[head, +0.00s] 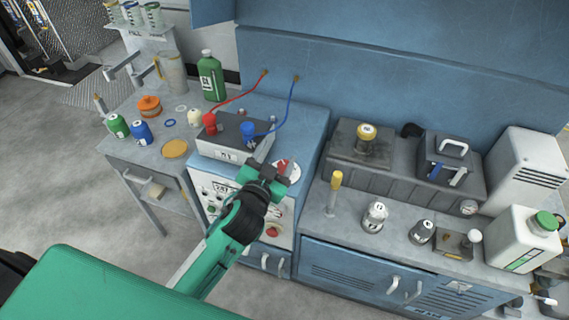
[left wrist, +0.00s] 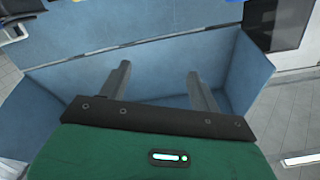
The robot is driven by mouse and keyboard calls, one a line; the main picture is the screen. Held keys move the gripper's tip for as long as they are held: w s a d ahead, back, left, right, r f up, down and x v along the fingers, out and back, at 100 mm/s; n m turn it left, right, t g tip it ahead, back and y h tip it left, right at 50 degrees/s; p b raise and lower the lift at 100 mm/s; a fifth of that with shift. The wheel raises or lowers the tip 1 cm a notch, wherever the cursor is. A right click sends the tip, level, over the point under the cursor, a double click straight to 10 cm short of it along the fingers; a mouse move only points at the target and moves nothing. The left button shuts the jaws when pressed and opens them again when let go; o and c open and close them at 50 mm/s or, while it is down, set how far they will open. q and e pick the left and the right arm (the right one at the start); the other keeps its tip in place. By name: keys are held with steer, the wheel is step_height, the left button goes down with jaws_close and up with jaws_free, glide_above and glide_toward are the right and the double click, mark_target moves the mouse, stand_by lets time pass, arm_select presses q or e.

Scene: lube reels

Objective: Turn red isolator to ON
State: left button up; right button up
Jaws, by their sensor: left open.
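A white control panel (head: 208,190) is set in the front of the blue cabinet in the head view. A red part on a pale round plate (head: 294,170) shows just behind my left gripper (head: 276,163); it may be the red isolator, but the gripper partly covers it and its setting cannot be read. A red knob (head: 272,230) sits lower on the panel. My left gripper is open in front of the panel's upper part. In the left wrist view its two fingers (left wrist: 157,78) stand apart with nothing between them. My right gripper is not in view.
A grey box (head: 215,153) with red and blue plugs and cables stands above the panel. A bench (head: 335,235) with a yellow-topped lever (head: 334,190) and several jars lies to the right. A side table (head: 135,152) with bottles is at left.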

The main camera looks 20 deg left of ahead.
arm_select(q)
steer(key=w+d+r+m+h, duration=0.3)
steer(key=d+r+m+h, duration=0.8)
steer(key=d+m+h, duration=0.25)
steer(key=d+m+g+h, duration=0.5)
steer(key=m+g, duration=0.2)
steer(key=m+g+y, duration=0.5)
steer(key=g+y, duration=0.6)
steer(key=y, duration=0.8)
glide_above(285, 164)
step_height(285, 164, down, 13)
step_height(285, 164, down, 12)
steer(key=p, duration=0.4)
steer(key=shift+s, duration=0.1)
steer(key=shift+f, duration=0.65)
